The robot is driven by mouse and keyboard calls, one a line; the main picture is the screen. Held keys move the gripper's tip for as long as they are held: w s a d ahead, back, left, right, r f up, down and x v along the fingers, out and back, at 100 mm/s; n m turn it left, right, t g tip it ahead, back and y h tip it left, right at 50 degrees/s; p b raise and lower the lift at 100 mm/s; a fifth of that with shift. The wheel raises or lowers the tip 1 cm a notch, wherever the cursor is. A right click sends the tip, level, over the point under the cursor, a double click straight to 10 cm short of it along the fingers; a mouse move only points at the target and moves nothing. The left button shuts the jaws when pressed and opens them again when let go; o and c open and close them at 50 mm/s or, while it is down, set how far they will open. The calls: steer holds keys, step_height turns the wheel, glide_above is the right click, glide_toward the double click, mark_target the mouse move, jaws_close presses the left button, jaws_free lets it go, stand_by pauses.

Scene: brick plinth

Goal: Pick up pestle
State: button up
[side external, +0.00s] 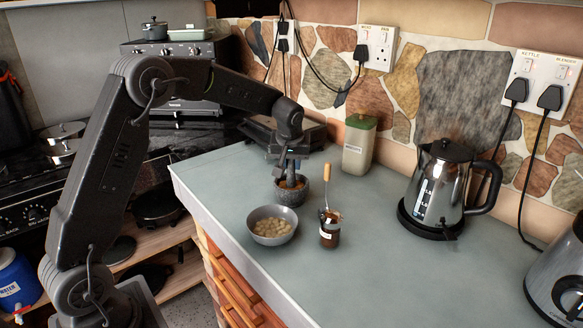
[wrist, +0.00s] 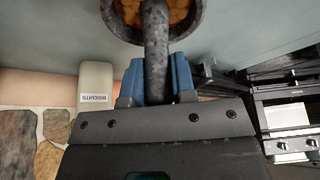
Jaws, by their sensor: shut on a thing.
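The pestle (wrist: 157,45) is a dark grey stone rod in the wrist view. My gripper (wrist: 155,80) is shut on it, with a blue finger on each side of its shaft. The pestle's far end reaches into the grey stone mortar (wrist: 117,22), which holds orange-brown contents. In the side view my gripper (side external: 287,165) points down just above the mortar (side external: 290,196) on the counter. The pestle is mostly hidden there by the gripper and the mortar wall. I cannot tell whether its lower end touches the contents.
A grey bowl of pale round pieces (side external: 272,232) and a small dark jar with a wooden-handled utensil (side external: 329,236) stand close in front of the mortar. A green-lidded canister (side external: 359,145) stands behind right, a kettle (side external: 437,190) farther right.

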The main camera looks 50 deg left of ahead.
step_height(320, 180, up, 4)
steer(key=shift+f, duration=0.1)
steer(key=s+a+r, duration=0.7)
steer(key=a, duration=0.1)
steer(key=w+d+f, duration=0.1)
steer(key=w+d, duration=0.1)
steer(key=w+d+f, duration=0.1)
steer(key=w+d, duration=0.1)
steer(key=d, duration=0.1)
steer(key=w+d+f, duration=0.1)
steer(key=w+d, duration=0.2)
steer(key=shift+f, duration=2.95)
steer(key=o, duration=0.4)
steer(key=c, duration=0.4)
